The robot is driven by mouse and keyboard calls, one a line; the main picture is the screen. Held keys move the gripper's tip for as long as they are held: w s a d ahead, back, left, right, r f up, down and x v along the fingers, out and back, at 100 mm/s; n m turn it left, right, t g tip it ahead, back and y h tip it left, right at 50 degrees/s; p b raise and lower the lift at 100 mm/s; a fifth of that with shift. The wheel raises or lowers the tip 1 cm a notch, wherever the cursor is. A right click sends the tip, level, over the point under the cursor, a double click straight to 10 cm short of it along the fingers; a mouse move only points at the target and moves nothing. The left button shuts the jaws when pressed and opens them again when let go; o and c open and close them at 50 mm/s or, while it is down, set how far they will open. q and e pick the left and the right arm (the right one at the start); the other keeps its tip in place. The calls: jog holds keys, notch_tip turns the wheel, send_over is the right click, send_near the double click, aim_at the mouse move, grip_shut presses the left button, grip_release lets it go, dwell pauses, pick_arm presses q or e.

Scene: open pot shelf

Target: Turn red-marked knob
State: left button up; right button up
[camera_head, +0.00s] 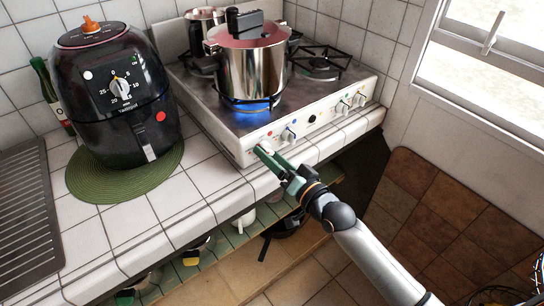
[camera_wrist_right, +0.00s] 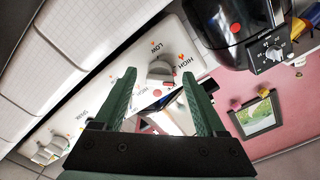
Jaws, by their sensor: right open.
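The stove (camera_head: 225,125) has a white front panel with several knobs. The leftmost, red-marked knob (camera_head: 266,147) is light-coloured; in the wrist view it is a grey knob (camera_wrist_right: 160,70) with a red dot beside it and LOW and HIGH printed nearby. My right gripper (camera_head: 270,157) is at this knob, its green fingers pointing at the panel. In the wrist view the right gripper (camera_wrist_right: 159,76) is open, with one finger on each side of the knob; whether they touch it is unclear. My left gripper is not in view.
A steel pot (camera_head: 247,70) stands over a blue flame (camera_head: 246,104) on the stove. A blue-marked knob (camera_head: 288,135) sits just right of the red-marked one. A black air fryer (camera_head: 118,95) stands on a green mat (camera_head: 90,185) at left. Open shelves lie below the counter.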

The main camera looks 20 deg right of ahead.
grip_shut()
jog(key=n+p, duration=0.2)
jog(key=shift+r+n, duration=0.2)
jog(key=shift+n, duration=0.1)
jog(key=n, duration=0.1)
jog(key=n+p, duration=0.1)
jog(key=shift+d+f+n, duration=0.1)
jog(key=shift+f+n, duration=0.1)
jog(key=shift+n, duration=0.2)
grip_release()
jog(key=shift+f, duration=0.1)
